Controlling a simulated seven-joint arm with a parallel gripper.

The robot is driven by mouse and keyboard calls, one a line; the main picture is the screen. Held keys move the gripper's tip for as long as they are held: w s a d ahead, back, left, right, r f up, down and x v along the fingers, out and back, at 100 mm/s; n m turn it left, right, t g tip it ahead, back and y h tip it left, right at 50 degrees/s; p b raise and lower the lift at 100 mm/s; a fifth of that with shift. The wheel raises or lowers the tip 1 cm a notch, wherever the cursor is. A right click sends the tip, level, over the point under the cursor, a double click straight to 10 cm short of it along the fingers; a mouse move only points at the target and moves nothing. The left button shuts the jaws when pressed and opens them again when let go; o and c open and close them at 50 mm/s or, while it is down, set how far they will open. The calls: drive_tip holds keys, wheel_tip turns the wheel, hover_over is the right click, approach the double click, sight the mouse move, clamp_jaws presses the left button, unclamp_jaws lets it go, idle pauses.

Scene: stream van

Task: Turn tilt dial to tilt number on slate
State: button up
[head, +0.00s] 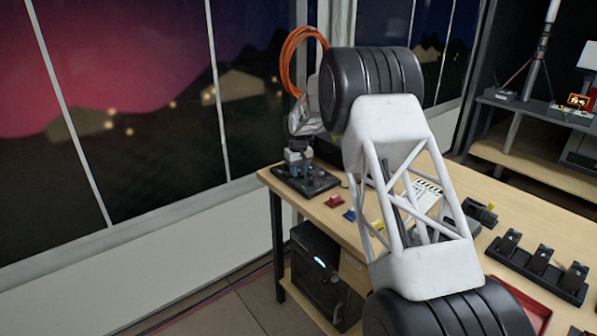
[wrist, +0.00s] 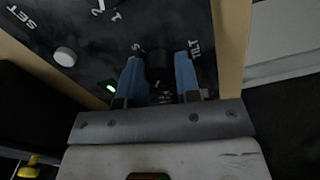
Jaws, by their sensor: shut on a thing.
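My gripper (wrist: 159,82) has blue fingers either side of the dark tilt dial (wrist: 157,62) and is shut on it, in the wrist view. The dial sits on a black panel (wrist: 160,15) beside the word TILT. The fingers hide most of the dial and its scale, so its setting cannot be read. In the head view my gripper (head: 300,167) is down at the black panel (head: 325,186), on the table's far left corner. The slate (head: 426,197), pale with a striped top, lies on the table partly behind my arm; its number is unreadable.
A black rack (head: 535,270) stands at right. A window wall runs along the left.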

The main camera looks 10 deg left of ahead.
sight(299, 171)
drive_tip(key=shift+n, duration=1.2)
drive_tip(key=o, duration=0.9)
drive_tip(key=shift+r, duration=0.1)
drive_tip(key=shift+r, duration=3.85)
